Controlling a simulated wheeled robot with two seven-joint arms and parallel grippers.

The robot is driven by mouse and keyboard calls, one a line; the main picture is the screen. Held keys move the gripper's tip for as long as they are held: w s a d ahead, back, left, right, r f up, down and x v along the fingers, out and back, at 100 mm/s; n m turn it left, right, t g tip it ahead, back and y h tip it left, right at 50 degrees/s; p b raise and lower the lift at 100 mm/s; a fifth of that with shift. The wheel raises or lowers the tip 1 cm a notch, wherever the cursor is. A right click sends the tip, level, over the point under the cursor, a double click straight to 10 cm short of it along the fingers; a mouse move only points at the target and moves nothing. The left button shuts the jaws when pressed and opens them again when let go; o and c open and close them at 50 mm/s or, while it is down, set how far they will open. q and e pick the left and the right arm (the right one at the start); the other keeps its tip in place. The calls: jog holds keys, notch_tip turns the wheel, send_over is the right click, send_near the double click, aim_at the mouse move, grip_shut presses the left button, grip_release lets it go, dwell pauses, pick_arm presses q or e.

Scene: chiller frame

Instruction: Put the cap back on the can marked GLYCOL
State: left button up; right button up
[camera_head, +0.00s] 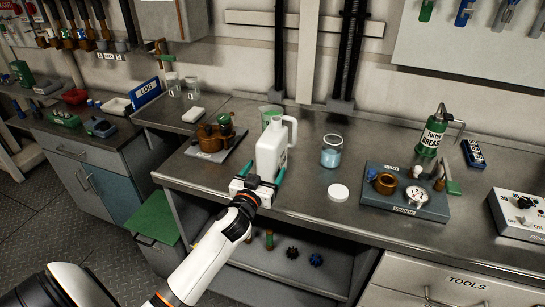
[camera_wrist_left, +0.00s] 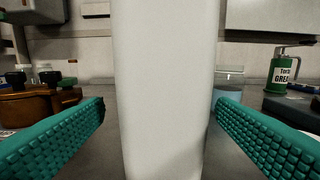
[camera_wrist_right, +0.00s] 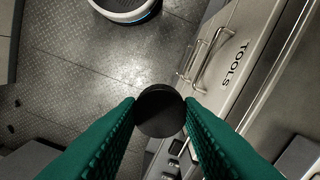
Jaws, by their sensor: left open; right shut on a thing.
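A white can with a side handle (camera_head: 270,154) stands upright on the steel bench; no GLYCOL marking is readable on it. My left gripper (camera_head: 262,181) is open at its front, low down. In the left wrist view the can's pale body (camera_wrist_left: 165,90) stands between the two green fingers, with a gap at the left finger; contact on the right is unclear. My right gripper (camera_wrist_right: 160,104) is shut on a dark round cap (camera_wrist_right: 160,112), held over the floor in front of the drawers. The right gripper is outside the head view. The can's mouth is too small to make out.
A beaker of blue liquid (camera_head: 331,153) and a white round lid (camera_head: 338,192) are right of the can. A brown fixture on a plate (camera_head: 211,140) is left. A gauge board (camera_head: 403,205) and a green grease can (camera_head: 433,134) are farther right. Bare bench lies in front.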

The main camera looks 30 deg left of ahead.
aim_at(275, 123)
pick_arm(q)
jog(key=w, duration=0.2)
jog(key=w+r+p, duration=0.1)
jog(key=w, duration=0.1)
jog(key=shift+a, duration=0.3)
pick_arm(e)
jog(key=shift+r, duration=0.7)
pick_arm(q)
jog(key=shift+w+a+f, duration=0.1)
jog(key=shift+w, duration=0.25)
jog(key=shift+s, duration=0.1)
jog(key=c, duration=1.3)
jog(key=shift+c, duration=1.2)
notch_tip(275, 123, up, 10)
jog(key=shift+r+p, duration=0.15)
jog(key=shift+p, duration=0.15)
pick_arm(e)
jog(key=shift+r, duration=0.3)
